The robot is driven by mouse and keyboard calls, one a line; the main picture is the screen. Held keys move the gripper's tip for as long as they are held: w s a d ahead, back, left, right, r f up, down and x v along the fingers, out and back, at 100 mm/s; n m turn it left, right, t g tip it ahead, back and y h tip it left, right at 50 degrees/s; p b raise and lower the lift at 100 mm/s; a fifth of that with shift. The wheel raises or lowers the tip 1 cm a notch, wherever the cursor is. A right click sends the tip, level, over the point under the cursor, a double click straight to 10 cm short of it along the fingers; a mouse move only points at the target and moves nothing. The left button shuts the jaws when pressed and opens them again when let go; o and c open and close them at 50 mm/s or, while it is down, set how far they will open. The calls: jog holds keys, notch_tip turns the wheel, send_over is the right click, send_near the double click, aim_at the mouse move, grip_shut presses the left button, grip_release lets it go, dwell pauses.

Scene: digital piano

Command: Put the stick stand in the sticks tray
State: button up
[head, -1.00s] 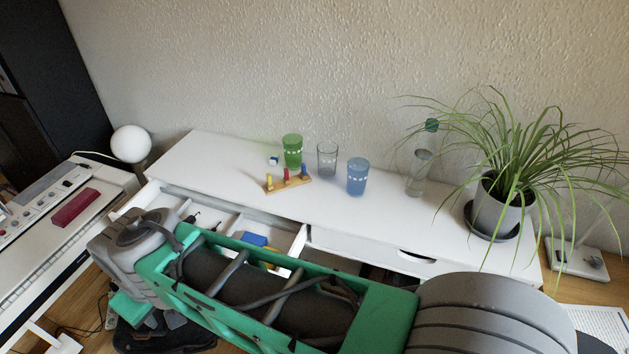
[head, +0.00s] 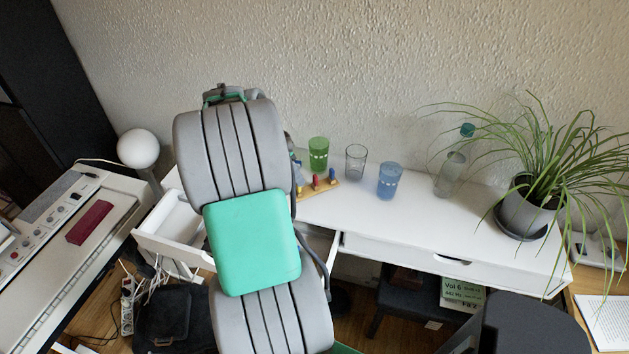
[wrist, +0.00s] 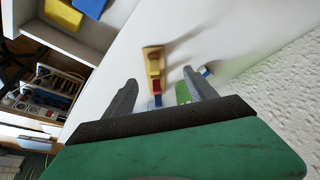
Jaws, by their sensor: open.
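The stick stand, a small wooden base with yellow, red and blue sticks, is upright on the white desk in the head view (head: 322,186), partly hidden by my arm. In the wrist view the stick stand (wrist: 153,56) lies ahead of and between the fingers of my gripper (wrist: 159,76), which is open and empty, with no clear contact.
A green glass (head: 318,155) stands close behind the stick stand, with a clear glass (head: 355,162) and a blue glass (head: 390,181) to its right. A bottle (head: 452,175) and a potted plant (head: 527,210) stand farther right. The textured wall (wrist: 285,100) is close in the wrist view.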

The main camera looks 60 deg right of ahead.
aim_at(314, 182)
jog(key=s+d, duration=0.1)
jog(key=s+d+f+m, duration=0.1)
jog(key=s+d+m, duration=0.1)
jog(key=shift+s+f+g, duration=0.2)
jog(key=shift+f+g, duration=0.05)
jog(key=shift+g, duration=0.15)
jog(key=p+x, duration=0.2)
jog(key=x, duration=0.4)
jog(key=shift+d+f, duration=0.3)
grip_shut()
